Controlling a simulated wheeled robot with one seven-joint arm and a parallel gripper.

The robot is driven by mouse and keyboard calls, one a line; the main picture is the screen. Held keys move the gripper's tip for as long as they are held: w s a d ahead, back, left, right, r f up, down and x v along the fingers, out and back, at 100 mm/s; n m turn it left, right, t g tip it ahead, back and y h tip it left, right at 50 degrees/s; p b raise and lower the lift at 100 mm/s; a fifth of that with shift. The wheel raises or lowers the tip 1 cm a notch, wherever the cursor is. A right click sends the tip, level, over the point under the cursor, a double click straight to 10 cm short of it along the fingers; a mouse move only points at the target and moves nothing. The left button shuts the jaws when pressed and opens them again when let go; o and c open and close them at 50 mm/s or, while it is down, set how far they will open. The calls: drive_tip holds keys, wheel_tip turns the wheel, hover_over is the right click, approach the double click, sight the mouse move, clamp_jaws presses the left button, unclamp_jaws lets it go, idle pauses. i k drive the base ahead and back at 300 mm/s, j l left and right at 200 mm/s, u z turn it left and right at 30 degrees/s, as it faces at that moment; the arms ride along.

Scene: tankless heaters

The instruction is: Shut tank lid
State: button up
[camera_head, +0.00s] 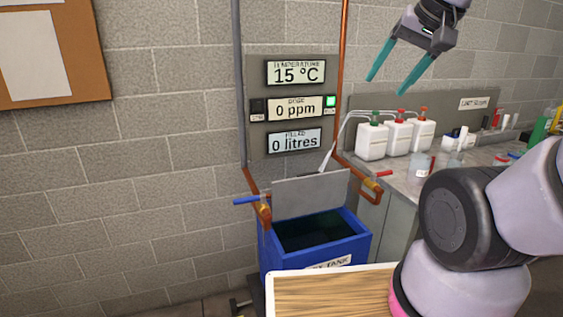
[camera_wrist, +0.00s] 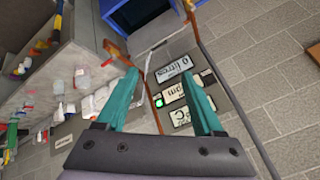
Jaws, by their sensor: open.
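The blue tank (camera_head: 318,238) stands on the floor by the wall, open at the top with a dark inside. Its grey lid (camera_head: 310,194) is raised and leans back toward the wall behind the opening. My gripper (camera_head: 387,84) is up high at the right, well above the tank and apart from it. Its two teal fingers are spread with nothing between them. In the wrist view my gripper (camera_wrist: 166,90) is also open and empty, and part of the blue tank (camera_wrist: 135,12) shows at the top edge.
Copper pipes with a blue-handled valve (camera_head: 251,200) and a red-handled valve (camera_head: 374,176) flank the tank. A display panel (camera_head: 294,105) is on the wall. White bottles (camera_head: 397,138) stand on the counter at right. A wooden-topped board (camera_head: 330,292) is in front of the tank.

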sight(307, 192)
drive_tip(key=u, duration=0.2)
drive_tip(key=l+u, duration=0.6)
drive_tip(key=u, duration=0.2)
drive_tip(key=k+l+u, duration=0.1)
drive_tip(key=l, duration=0.35)
drive_tip(key=k+l+u, duration=0.15)
drive_tip(key=k+l, duration=0.15)
drive_tip(key=l, duration=0.2)
drive_tip(key=k+l+u, duration=0.1)
drive_tip(key=l, duration=0.3)
drive_tip(key=k+l+u, duration=0.15)
drive_tip(key=k+l, duration=0.4)
drive_tip(key=l, duration=0.15)
drive_tip(key=k+l, duration=0.2)
drive_tip(key=l, duration=0.15)
drive_tip(key=k+l, duration=0.15)
drive_tip(key=l, duration=0.2)
drive_tip(key=k+l, duration=0.2)
drive_tip(key=l, duration=0.15)
drive_tip(key=i+l+u, duration=0.1)
drive_tip(key=i, duration=0.3)
drive_tip(key=i+l+u, duration=0.1)
drive_tip(key=i+l, duration=0.15)
drive_tip(key=i, duration=0.15)
